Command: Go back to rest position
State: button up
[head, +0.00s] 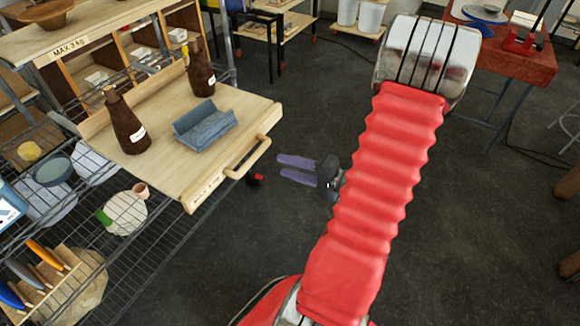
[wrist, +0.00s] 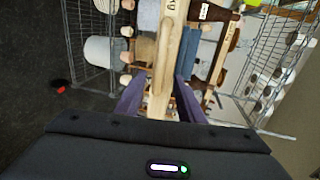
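My gripper (head: 281,164) shows in the head view left of my red arm, with its two purple fingers pointing left. The fingers are apart with nothing between them, so it is open. A light wooden pull-out tray (head: 185,183) is to its left, and the tray's bar handle (head: 248,160) is nearest the fingertips, with a visible gap in the head view. In the wrist view my gripper (wrist: 158,85) spreads its fingers on both sides of the wooden handle (wrist: 164,72), which lies ahead in the line of sight.
Two brown bottles (head: 127,122) (head: 201,72) and a blue-grey folded piece (head: 205,128) are on the tray. The wire shelf rack (head: 140,245) fills the left. A red table (head: 515,60) stands at the back right. Dark floor (head: 470,230) is open around my arm.

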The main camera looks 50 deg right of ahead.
dwell(0.6)
jog(key=s+a+n+g+y, duration=0.2)
jog(key=s+a+g, duration=0.2)
jog(key=a+g, duration=0.3)
jog(key=s+a+n+g+y, duration=0.1)
jog(key=s+a+g, duration=0.35)
jog(key=a, duration=0.35)
jog(key=w+a+r+n+t+h, duration=0.1)
jog(key=w+a+r+n+h, duration=0.1)
jog(key=a+r+n, duration=0.4)
jog(key=w+a+r+n+t+h, duration=0.1)
jog(key=a+r+n+h, duration=0.3)
jog(key=r, duration=0.9)
jog(key=a+n, duration=0.2)
jog(key=a, duration=0.2)
jog(key=shift+w+a+n, duration=0.3)
jog(key=shift+w, duration=0.05)
jog(key=shift+d, duration=0.15)
